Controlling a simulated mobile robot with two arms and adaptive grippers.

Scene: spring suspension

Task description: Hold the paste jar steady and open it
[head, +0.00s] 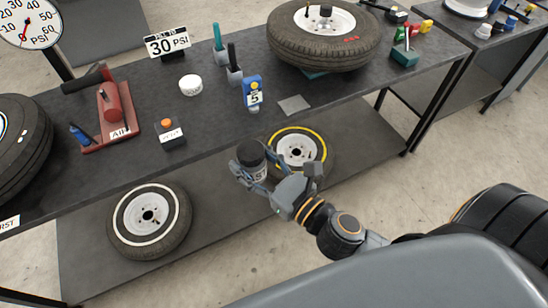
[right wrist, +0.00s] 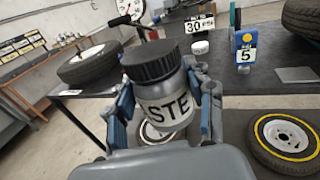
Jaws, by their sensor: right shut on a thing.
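The paste jar (head: 252,156) is a grey jar with a dark ribbed lid and a white label, part of which reads "STE" in the right wrist view (right wrist: 166,108). The lid (right wrist: 150,60) sits on the jar. My right gripper (head: 250,172) is shut around the jar's body, with a blue-grey finger on each side. It holds the jar nearly upright, in front of the workbench's front edge in the head view. My left gripper is in neither view.
The dark workbench (head: 225,120) carries a white round tin (head: 190,85), a blue stand marked 5 (head: 252,93), a red AIR device (head: 112,115), an orange-button box (head: 170,134) and a large tire (head: 322,45). Two wheels lie on the lower shelf (head: 225,215). A grey plate (head: 294,104) lies near the edge.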

